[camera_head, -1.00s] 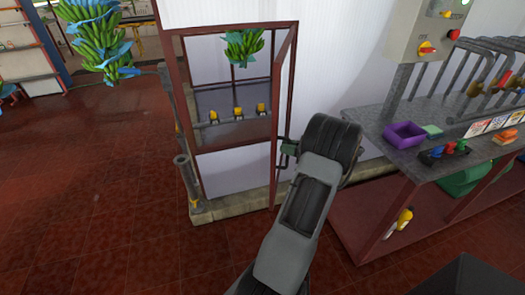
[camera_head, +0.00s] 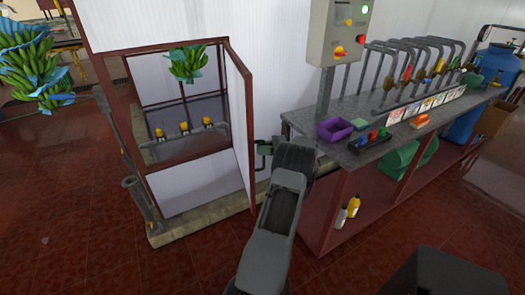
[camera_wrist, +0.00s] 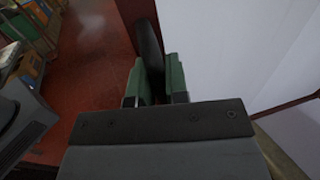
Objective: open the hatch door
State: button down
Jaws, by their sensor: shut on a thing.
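The hatch door (camera_head: 239,115) is a white panel in a dark red frame, on the right side of a red-framed booth. It stands swung outward, apart from the opening. My gripper (camera_head: 265,148) is at the door's outer edge, at about mid height. In the wrist view the green fingers of my gripper (camera_wrist: 154,82) are shut on a dark bar-like handle (camera_wrist: 149,45) standing off the door. The white door face (camera_wrist: 215,50) fills the right of that view. In the head view the handle is mostly hidden by my gripper.
A banana bunch (camera_head: 186,64) hangs inside the booth, above a rail with yellow-topped taps (camera_head: 183,127). A post (camera_head: 140,200) stands left of the opening. A grey-topped bench (camera_head: 350,150) and a control box (camera_head: 338,32) are close right. Red floor is clear at front left.

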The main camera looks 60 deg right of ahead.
jog(key=shift+a+f, duration=0.1)
jog(key=shift+f, duration=0.05)
jog(key=c, duration=1.1)
grip_release()
jog(key=shift+c, duration=0.2)
